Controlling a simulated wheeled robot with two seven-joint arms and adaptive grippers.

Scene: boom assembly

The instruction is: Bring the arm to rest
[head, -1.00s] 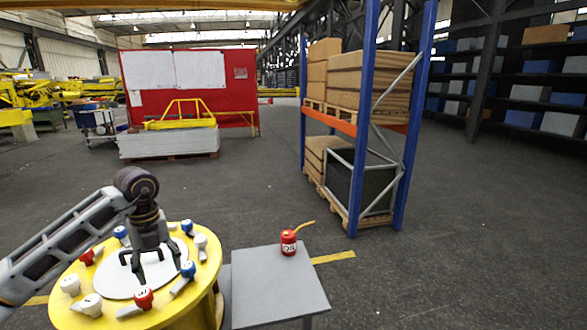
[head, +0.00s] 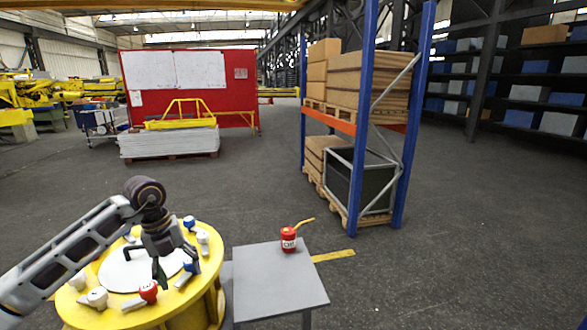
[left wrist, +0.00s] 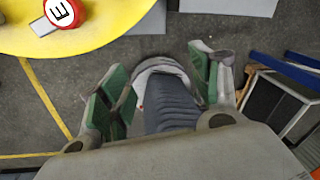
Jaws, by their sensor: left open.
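My left gripper (head: 175,268) hangs over the right part of the round yellow table (head: 72,310), fingers pointing down. It is open and I see nothing held in it. A blue-topped knob piece (head: 192,266) is close beside its right finger in the picture; I cannot tell whether they touch. In the left wrist view the gripper (left wrist: 158,90) shows two spread fingers with green pads. A grey ridged part lies behind the space between them. My right gripper is in no view.
The yellow table bears a white disc (head: 122,275) and several knob pieces, one red (head: 148,291), also in the left wrist view (left wrist: 64,12). A grey table (head: 275,290) with a red can (head: 288,238) stands to the right. A blue-posted rack (head: 360,120) stands beyond; floor between is clear.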

